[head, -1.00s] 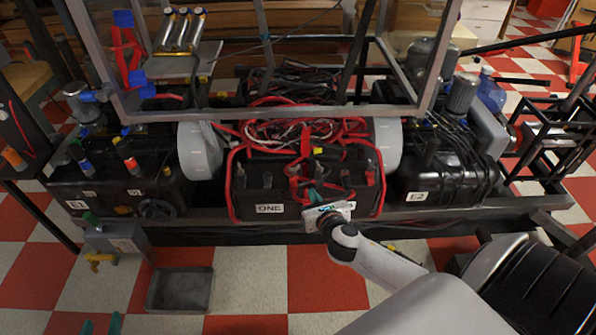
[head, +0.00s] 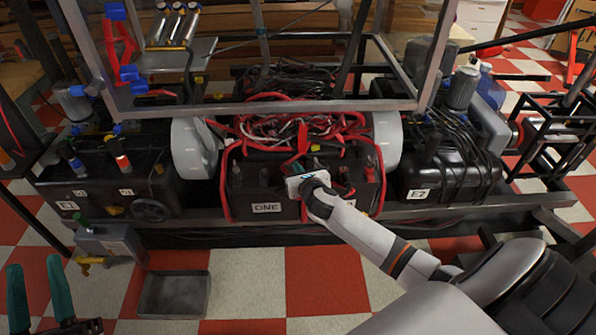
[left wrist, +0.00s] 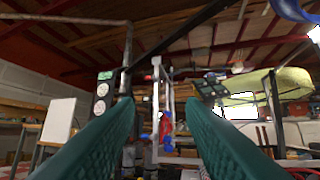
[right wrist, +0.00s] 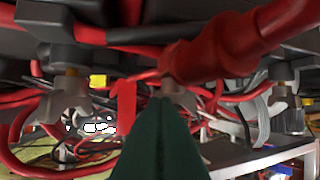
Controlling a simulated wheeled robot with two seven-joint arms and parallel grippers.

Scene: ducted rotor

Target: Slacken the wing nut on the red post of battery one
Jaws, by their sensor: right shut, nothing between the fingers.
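Battery one (head: 266,207) is the black box labelled ONE, low in the middle of the frame, with red cables around it. My right gripper (head: 300,166) reaches over its top, largely hidden by its own wrist. In the right wrist view, its green fingers (right wrist: 165,103) are shut and empty. A grey wing nut (right wrist: 176,92) sits just beyond the fingertips, partly hidden by them, beside a thick red cable boot (right wrist: 222,48). I cannot tell whether they touch. Another wing nut (right wrist: 66,100) shows at left. My left gripper (head: 38,280) is open and empty, far from the battery.
A red tag (right wrist: 123,105) hangs left of the right fingertips. A metal frame (head: 270,108) crosses above. A grey tray (head: 174,294) lies on the open floor.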

